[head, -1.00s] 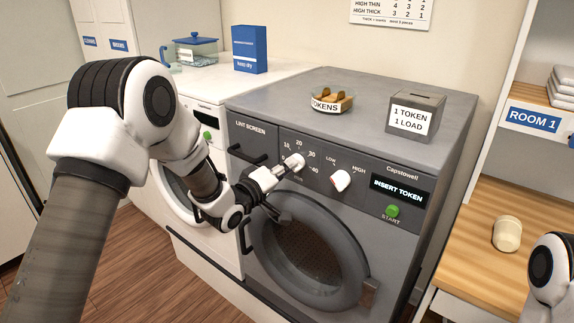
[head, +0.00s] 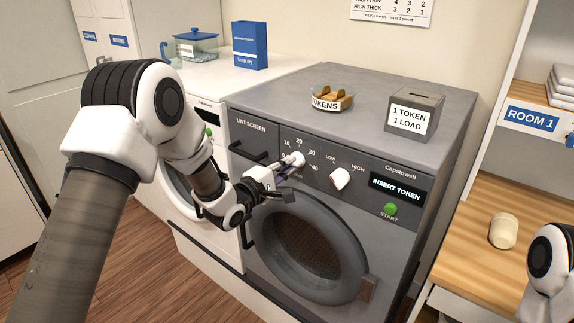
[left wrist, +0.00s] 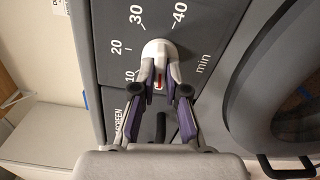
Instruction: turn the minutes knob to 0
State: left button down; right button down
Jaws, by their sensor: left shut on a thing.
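The minutes knob (head: 297,159) is a white knob on the grey dryer's front panel, ringed by numbers. My left gripper (head: 288,166) is at the knob. In the left wrist view the two fingers of my left gripper (left wrist: 160,82) are shut on the sides of the minutes knob (left wrist: 158,50). The knob's red pointer mark shows between the fingertips and points down in that view, past the 10 mark. The 0 mark is not clearly legible. My right gripper is out of view; only part of my right arm shows at lower right.
A second white knob (head: 340,178), marked LOW and HIGH, is right of the minutes knob. A green START button (head: 390,210) lies below the INSERT TOKEN display (head: 396,189). The round dryer door (head: 308,257) is below. A token dish (head: 331,99) and token box (head: 413,113) stand on top.

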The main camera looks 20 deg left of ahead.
pick_arm(q)
jog(key=shift+r, duration=0.1)
dwell(0.3)
jog(key=c, duration=1.2)
grip_release()
jog(key=shift+a, duration=0.15)
jog(key=v, duration=1.2)
